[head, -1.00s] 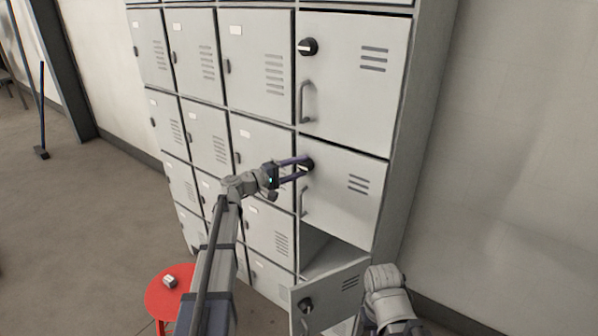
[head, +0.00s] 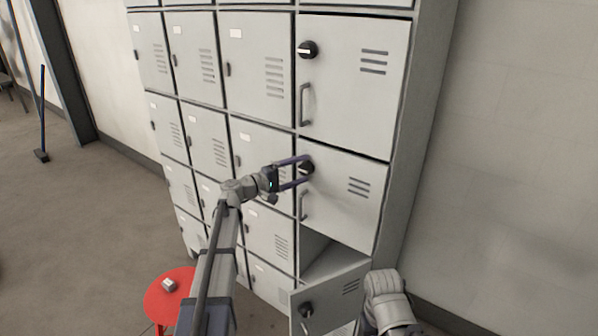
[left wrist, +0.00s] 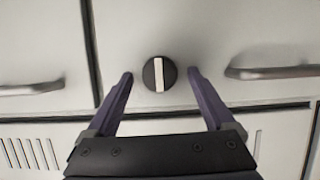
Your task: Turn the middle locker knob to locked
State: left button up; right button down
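The middle locker door (head: 345,205) is shut, and its round black knob (head: 306,167) sits near its upper left corner. In the left wrist view the knob (left wrist: 159,73) carries a white bar that stands upright in that picture, which is turned sideways against the head view. My left gripper (head: 309,169) is open, with one purple finger on each side of the knob. The left wrist view shows a gap between each fingertip (left wrist: 160,73) and the knob. Part of my right arm shows at the lower right of the head view; its gripper is out of sight.
The upper locker (head: 360,85) is shut, with a knob (head: 307,50) whose white bar lies about level. The lower locker door (head: 330,297) stands open, swung outward. A bar handle (head: 303,205) sits below the middle knob. A red stool (head: 160,300) with a small object stands lower left.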

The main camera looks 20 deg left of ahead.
pick_arm(q)
jog(key=v, duration=0.7)
jog(key=shift+s+a, duration=0.25)
jog(key=shift+a, duration=0.05)
jog(key=shift+d+f, duration=0.1)
